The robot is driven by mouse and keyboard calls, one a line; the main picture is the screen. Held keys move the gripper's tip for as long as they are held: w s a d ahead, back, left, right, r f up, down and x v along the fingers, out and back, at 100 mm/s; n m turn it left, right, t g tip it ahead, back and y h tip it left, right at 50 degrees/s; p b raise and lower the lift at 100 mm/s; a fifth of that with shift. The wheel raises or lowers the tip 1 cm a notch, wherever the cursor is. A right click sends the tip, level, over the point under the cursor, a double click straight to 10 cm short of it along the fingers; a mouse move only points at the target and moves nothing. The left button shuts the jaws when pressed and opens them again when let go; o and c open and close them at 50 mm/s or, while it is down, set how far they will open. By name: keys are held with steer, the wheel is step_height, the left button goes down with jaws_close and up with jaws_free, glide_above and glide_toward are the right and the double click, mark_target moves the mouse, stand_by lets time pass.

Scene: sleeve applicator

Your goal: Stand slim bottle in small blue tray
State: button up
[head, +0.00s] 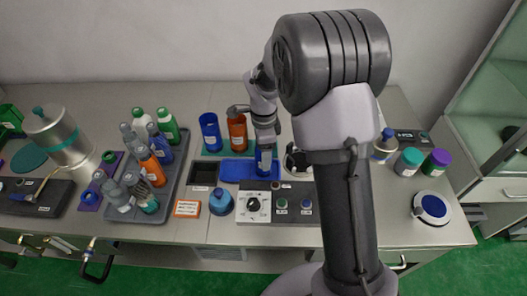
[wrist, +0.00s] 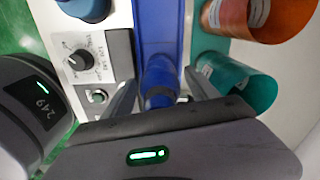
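The slim bottle (head: 263,162) is blue with a pale label and stands upright at the right part of the small blue tray (head: 235,171). In the wrist view the bottle (wrist: 160,82) shows from above, over the blue tray floor (wrist: 160,28). My gripper (head: 265,137) is right above the bottle, pointing down. In the wrist view my gripper's fingers (wrist: 160,88) are on both sides of the bottle's top, with narrow gaps showing, so it looks open around it. The bottle's base is hidden in the wrist view.
A blue cup (head: 210,132) and an orange cup (head: 237,132) stand behind the tray. A control panel with a dial (head: 253,204) lies in front. A black tray (head: 203,173) is to the left. A grey rack (head: 172,190) holds several bottles.

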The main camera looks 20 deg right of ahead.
steer(key=shift+r, duration=0.15)
step_height(320, 180, up, 12)
steer(key=p, duration=0.4)
steer(key=shift+r+p, duration=0.1)
steer(key=shift+p, duration=0.25)
steer(key=s+a+r+n+t+y, duration=0.1)
steer(key=s+a+r+n+t, duration=0.1)
steer(key=s+r+n, duration=0.45)
steer(key=s+a+r+n+t, duration=0.2)
steer(key=s+r+n, duration=0.1)
steer(key=s+r, duration=0.5)
steer(key=s+a+f+n+t+y, duration=0.1)
steer(key=s+n, duration=0.4)
steer(key=s, duration=0.5)
steer(key=shift+a+f+t, duration=0.15)
steer(key=shift+f+t, duration=0.05)
steer(key=shift+t, duration=0.2)
steer(key=shift+s+f+n+b, duration=0.1)
steer(key=shift+f+n+b, duration=0.15)
steer(key=shift+f+b, duration=0.4)
